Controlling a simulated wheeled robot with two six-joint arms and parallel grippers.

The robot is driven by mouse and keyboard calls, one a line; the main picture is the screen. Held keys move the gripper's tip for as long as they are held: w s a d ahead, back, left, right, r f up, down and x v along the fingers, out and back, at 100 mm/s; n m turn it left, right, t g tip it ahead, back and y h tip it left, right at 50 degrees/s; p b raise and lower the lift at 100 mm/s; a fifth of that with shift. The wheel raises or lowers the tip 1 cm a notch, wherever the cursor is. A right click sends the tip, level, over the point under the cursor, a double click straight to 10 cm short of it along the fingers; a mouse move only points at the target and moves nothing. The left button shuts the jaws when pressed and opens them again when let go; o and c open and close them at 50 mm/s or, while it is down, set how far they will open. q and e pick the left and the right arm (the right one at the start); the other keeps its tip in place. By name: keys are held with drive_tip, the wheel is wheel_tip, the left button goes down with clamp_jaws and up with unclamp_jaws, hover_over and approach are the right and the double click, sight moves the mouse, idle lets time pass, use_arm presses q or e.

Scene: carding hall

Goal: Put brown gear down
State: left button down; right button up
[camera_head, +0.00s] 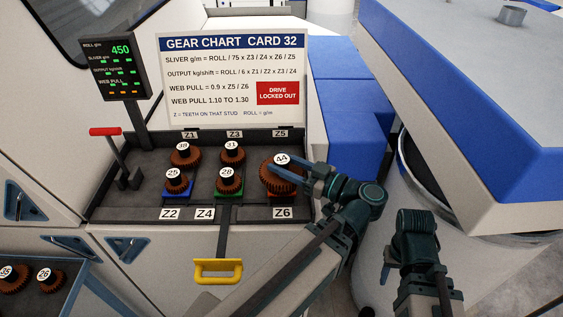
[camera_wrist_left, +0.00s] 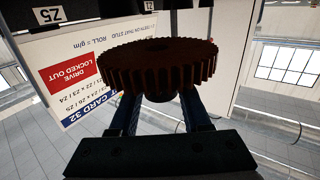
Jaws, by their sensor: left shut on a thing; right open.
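A large brown gear (camera_head: 278,176) marked 44 is over the right column of the gear bed, between the Z5 and Z6 labels. A red base (camera_head: 284,196) shows partly below it. My left gripper (camera_head: 290,167) is shut on this gear from its right side. In the left wrist view the gear (camera_wrist_left: 158,68) looks dark, with the fingers (camera_wrist_left: 160,112) at its hub. I cannot tell whether it rests on a stud. My right arm shows at the lower right, but its fingers are hidden.
Smaller brown gears 38 (camera_head: 185,155), 31 (camera_head: 232,153), 25 (camera_head: 178,181) and 28 (camera_head: 229,181) stand left of it. The chart card (camera_head: 233,80) rises behind. A yellow handle (camera_head: 218,268) sticks out in front. A tray (camera_head: 72,274) with gears is at lower left.

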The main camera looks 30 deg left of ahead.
use_arm(q)
drive_tip(key=w+a+f+b, duration=0.1)
drive_tip(key=w+a, duration=0.1)
drive_tip(key=w, duration=0.2)
drive_tip(key=w+a+f+b, duration=0.2)
drive_tip(key=w+a, duration=0.1)
drive_tip(key=w, duration=0.2)
drive_tip(key=w+a+f+b, duration=0.2)
drive_tip(key=w+a, duration=0.1)
drive_tip(key=w, duration=0.1)
drive_tip(key=shift+w+a+f, duration=0.1)
drive_tip(key=shift+w+f, duration=0.05)
drive_tip(key=shift+w, duration=0.1)
idle(0.4)
